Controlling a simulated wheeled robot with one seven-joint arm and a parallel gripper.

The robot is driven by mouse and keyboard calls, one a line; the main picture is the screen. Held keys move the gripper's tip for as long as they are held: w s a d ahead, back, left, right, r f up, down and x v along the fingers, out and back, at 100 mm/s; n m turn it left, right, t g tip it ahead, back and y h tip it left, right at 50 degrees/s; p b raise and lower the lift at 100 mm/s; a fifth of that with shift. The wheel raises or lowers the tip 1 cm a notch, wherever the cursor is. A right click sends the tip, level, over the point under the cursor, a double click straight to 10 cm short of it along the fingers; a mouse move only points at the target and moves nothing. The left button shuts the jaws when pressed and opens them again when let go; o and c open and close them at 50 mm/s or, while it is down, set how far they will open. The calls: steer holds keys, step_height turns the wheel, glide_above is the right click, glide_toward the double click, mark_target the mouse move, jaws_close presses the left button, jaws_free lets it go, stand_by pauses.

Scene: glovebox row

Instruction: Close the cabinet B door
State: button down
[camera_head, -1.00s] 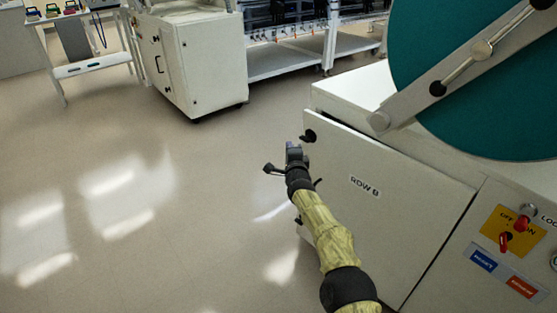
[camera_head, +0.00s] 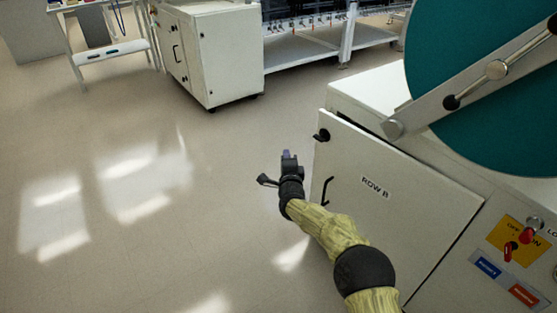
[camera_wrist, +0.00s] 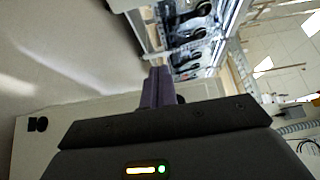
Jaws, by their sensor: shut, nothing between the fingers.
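The cabinet B door (camera_head: 400,195) is a pale panel marked "ROW B" at the right of the head view. Its free left edge stands slightly out from the cabinet body (camera_head: 350,97), so it looks a little ajar; the exact gap is hard to judge. A black handle (camera_head: 327,190) and a black latch knob (camera_head: 322,135) sit near that edge. My gripper (camera_head: 289,155) is shut and empty, just left of the door's free edge, apparently apart from it. In the wrist view my shut fingers (camera_wrist: 160,85) point past a pale panel with a black knob (camera_wrist: 38,124).
A teal disc (camera_head: 480,100) with a metal bar stands above the cabinet. A switch panel (camera_head: 515,237) is right of the door. Another white cabinet (camera_head: 225,60) and a side table (camera_head: 105,48) stand at the back. The floor at left is clear.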

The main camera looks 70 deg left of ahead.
steer(key=s, duration=0.1)
steer(key=s+d, duration=0.1)
steer(key=s, duration=0.1)
steer(key=shift+s, duration=0.25)
steer(key=shift+w, duration=0.1)
